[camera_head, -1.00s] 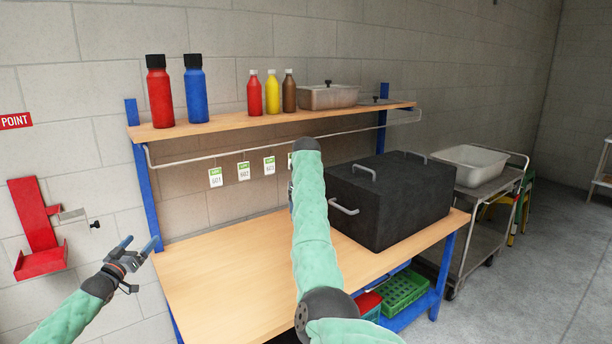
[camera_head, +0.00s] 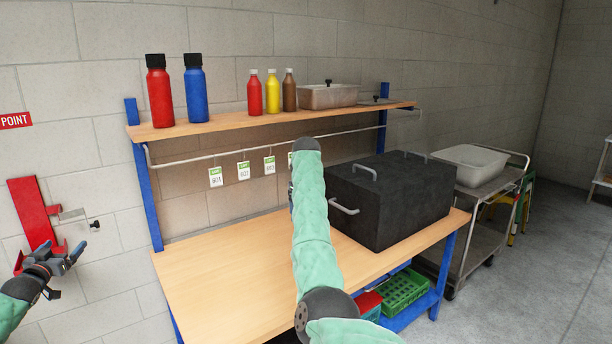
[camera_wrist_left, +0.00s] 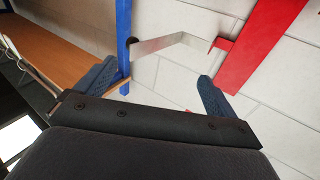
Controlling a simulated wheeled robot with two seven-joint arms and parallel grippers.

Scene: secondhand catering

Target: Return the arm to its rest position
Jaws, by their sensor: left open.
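My left gripper (camera_head: 66,262) is open and empty at the lower left of the head view. It is in front of the red wall bracket (camera_head: 34,212), left of the workbench (camera_head: 225,290). In the left wrist view its two dark fingers (camera_wrist_left: 155,88) are spread, with nothing between them but wall and a metal strip behind. My right arm (camera_head: 312,230) reaches up over the bench in the middle of the head view. Its gripper is hidden behind the arm.
A large black box (camera_head: 392,205) stands on the bench's right side. The shelf (camera_head: 235,121) above holds bottles and a pan. Green tags (camera_head: 243,170) hang from the rail. A metal trolley (camera_head: 480,195) stands to the right. The bench's left half is clear.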

